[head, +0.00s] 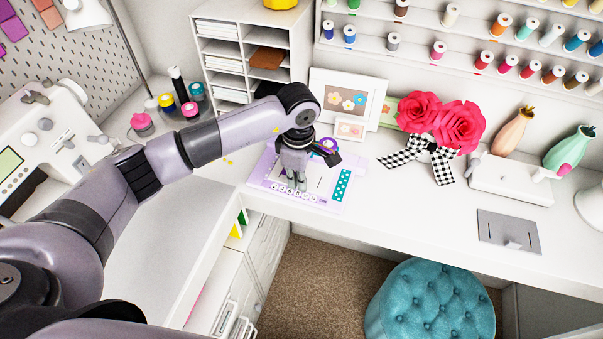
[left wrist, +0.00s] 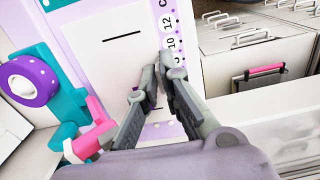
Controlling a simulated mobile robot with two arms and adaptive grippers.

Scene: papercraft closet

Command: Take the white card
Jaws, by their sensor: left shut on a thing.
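The white card (left wrist: 104,52), with a dark slot-like line across it, lies on a lilac board (head: 262,183) with numbers along one edge. It also shows in the left wrist view, with the board's numbered strip (left wrist: 172,48) beside it. My left gripper (head: 298,183) reaches down over the board. In the left wrist view its fingers (left wrist: 157,84) are closed together at the card's edge, shut on the card. The fingers hide part of that edge. My right gripper is not in view.
A purple tape roll (left wrist: 27,82) on a teal and pink holder is beside the board. Framed flower pictures (head: 346,97) and red paper roses (head: 455,125) stand behind. A sewing machine (head: 40,140) is at left. A teal stool (head: 430,305) stands below the desk edge.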

